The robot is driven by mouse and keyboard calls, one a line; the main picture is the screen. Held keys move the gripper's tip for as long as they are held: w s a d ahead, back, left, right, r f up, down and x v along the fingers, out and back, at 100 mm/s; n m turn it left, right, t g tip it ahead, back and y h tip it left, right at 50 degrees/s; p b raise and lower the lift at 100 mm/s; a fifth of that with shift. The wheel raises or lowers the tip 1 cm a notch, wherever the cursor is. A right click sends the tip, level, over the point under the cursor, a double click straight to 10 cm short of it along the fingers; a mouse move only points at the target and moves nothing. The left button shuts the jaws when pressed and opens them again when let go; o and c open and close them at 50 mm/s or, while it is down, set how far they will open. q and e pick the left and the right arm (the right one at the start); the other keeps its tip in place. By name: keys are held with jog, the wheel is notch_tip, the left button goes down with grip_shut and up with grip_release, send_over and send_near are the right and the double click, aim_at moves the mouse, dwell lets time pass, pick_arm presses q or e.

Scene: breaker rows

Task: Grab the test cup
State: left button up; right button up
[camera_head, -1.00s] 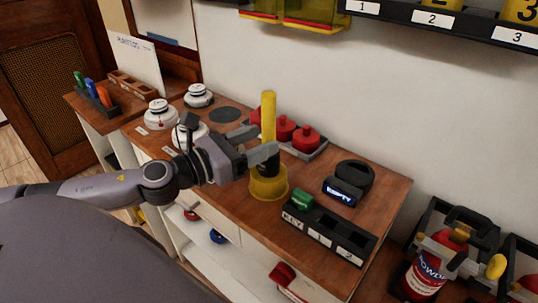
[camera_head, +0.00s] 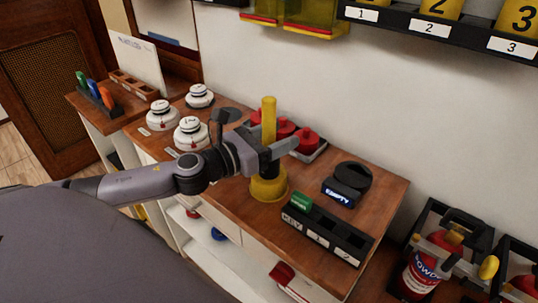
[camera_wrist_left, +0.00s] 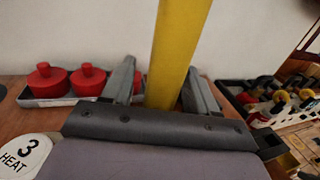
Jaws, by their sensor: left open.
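A yellow piece with a wide, round cup-like base (camera_head: 269,187) and a tall upright post stands on the wooden counter; it is the likeliest test cup, though no label on it can be read. Its post (camera_head: 269,112) rises above my left gripper. My left gripper (camera_head: 267,145) is open, with its fingers at the post's middle height. In the left wrist view the post (camera_wrist_left: 178,50) stands between the two spread fingers (camera_wrist_left: 160,88), nearer the right one. Whether either finger touches it, I cannot tell. My right gripper is not in view.
Red knobbed pieces (camera_head: 307,138) sit in a grey tray behind the post. A black device (camera_head: 342,191) reading EMPTY and a black KEY rack (camera_head: 325,232) with a green piece stand to the right. White round dials (camera_head: 191,133) stand left.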

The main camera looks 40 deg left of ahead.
pick_arm(q)
jog(key=c, duration=1)
grip_shut()
jog(key=shift+r, duration=0.1)
